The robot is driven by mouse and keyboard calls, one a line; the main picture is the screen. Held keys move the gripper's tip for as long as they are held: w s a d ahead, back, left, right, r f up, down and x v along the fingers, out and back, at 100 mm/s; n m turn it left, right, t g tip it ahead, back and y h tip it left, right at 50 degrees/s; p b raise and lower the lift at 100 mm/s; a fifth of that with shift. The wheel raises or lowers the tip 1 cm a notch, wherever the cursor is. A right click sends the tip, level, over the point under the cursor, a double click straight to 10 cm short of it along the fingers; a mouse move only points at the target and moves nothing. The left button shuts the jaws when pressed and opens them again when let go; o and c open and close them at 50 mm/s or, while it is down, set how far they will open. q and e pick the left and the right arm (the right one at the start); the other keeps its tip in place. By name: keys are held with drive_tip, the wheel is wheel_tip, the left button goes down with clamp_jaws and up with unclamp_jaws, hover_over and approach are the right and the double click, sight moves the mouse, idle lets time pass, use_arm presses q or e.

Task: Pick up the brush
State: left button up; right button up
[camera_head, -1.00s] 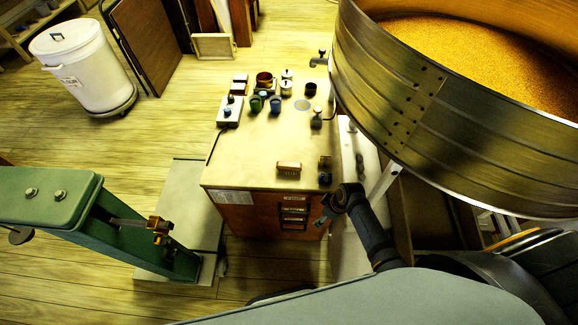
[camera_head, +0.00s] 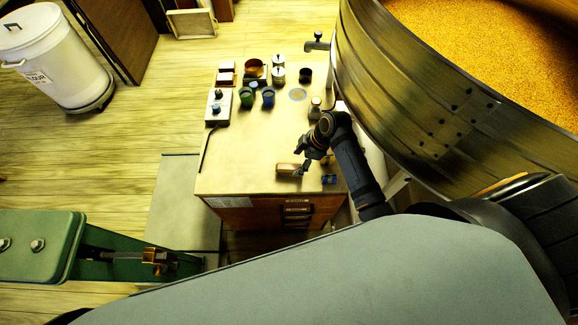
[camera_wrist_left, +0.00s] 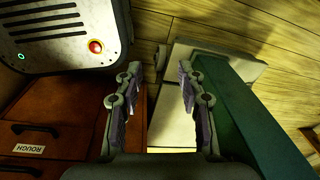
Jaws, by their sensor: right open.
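A small tan block, which looks like the brush (camera_head: 286,169), lies near the front edge of the cabinet top (camera_head: 240,170). My right gripper (camera_head: 304,164) is open, close above the right end of the brush and partly covering it. I cannot tell whether it touches the brush. My left gripper (camera_wrist_left: 157,95) shows in the left wrist view with its two fingers apart and nothing between them.
A blue item (camera_head: 329,179) lies just right of the brush. Cups, jars and a switch box (camera_head: 218,108) stand farther back. A large metal tub of grain (camera_head: 430,110) borders the right side.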

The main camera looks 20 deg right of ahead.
sight(292, 167)
drive_tip(key=x, duration=0.2)
drive_tip(key=shift+w+a+f, duration=0.1)
drive_tip(key=shift+w+f, duration=0.15)
drive_tip(key=shift+w, duration=0.05)
drive_tip(key=shift+w+a+f, duration=0.15)
drive_tip(key=shift+a+f, duration=0.1)
drive_tip(key=shift+f, duration=0.4)
drive_tip(key=x, duration=0.3)
drive_tip(key=shift+w+f+p, duration=0.15)
drive_tip(key=shift+f+p, duration=0.2)
drive_tip(key=shift+p, duration=0.05)
use_arm(q)
drive_tip(key=shift+w+r, duration=0.5)
drive_tip(key=shift+w, duration=0.35)
use_arm(e)
drive_tip(key=shift+a+f, duration=0.1)
drive_tip(key=shift+f, duration=0.05)
use_arm(q)
drive_tip(key=shift+w, duration=0.25)
use_arm(e)
drive_tip(key=shift+f, duration=0.25)
drive_tip(key=c, duration=1.3)
